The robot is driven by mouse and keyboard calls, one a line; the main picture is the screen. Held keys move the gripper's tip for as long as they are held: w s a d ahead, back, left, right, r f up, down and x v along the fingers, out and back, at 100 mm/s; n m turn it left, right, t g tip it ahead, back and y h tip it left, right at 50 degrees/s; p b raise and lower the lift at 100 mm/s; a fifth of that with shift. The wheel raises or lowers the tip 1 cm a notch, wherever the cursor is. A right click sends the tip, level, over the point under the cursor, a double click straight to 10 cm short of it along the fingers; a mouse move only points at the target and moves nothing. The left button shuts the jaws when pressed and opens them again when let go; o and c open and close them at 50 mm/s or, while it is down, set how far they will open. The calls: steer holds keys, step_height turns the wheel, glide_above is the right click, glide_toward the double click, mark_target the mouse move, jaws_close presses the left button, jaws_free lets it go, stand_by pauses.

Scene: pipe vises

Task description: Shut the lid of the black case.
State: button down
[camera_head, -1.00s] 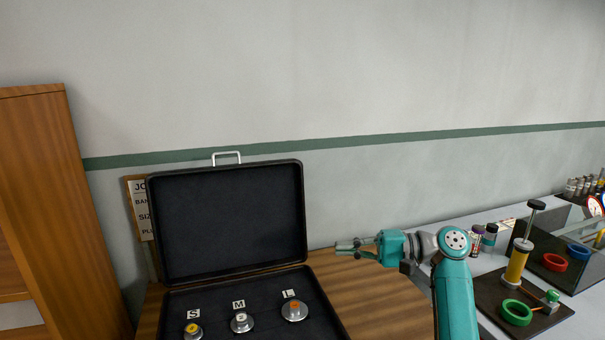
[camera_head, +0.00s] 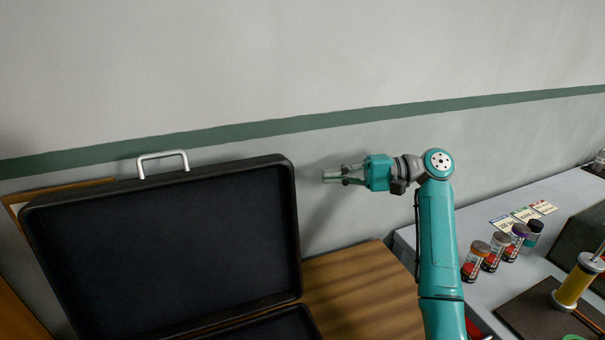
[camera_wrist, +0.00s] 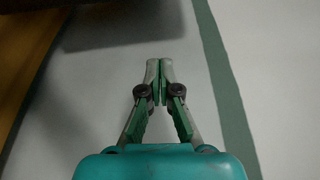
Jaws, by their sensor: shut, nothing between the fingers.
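The black case (camera_head: 268,326) stands on the wooden table, and only part of its base shows at the bottom of the head view. Its lid (camera_head: 160,250) is open and stands upright, with a silver handle (camera_head: 162,160) on its top edge. My gripper (camera_head: 326,177) is to the right of the lid, near its upper right corner, and apart from it. It points left and is shut and empty. In the wrist view, the fingertips (camera_wrist: 160,70) meet. A dark shape at the upper left there is probably the lid.
The wooden table top (camera_head: 360,290) is bare right of the case. A grey bench (camera_head: 475,215) further right holds several small jars (camera_head: 494,250), cards and a yellow cylinder (camera_head: 575,283). The wall with a green stripe (camera_head: 330,120) is close behind the lid.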

mark_target(294, 187)
steer(key=shift+s+a+r, duration=0.1)
steer(key=shift+s+a, duration=0.5)
steer(key=shift+a, duration=0.85)
steer(key=shift+s+a+f, duration=0.1)
steer(key=shift+s+a, duration=0.45)
steer(key=shift+a, duration=0.9)
steer(key=shift+s+a+r, duration=0.1)
steer(key=shift+s+a, duration=0.5)
steer(key=shift+a, duration=0.85)
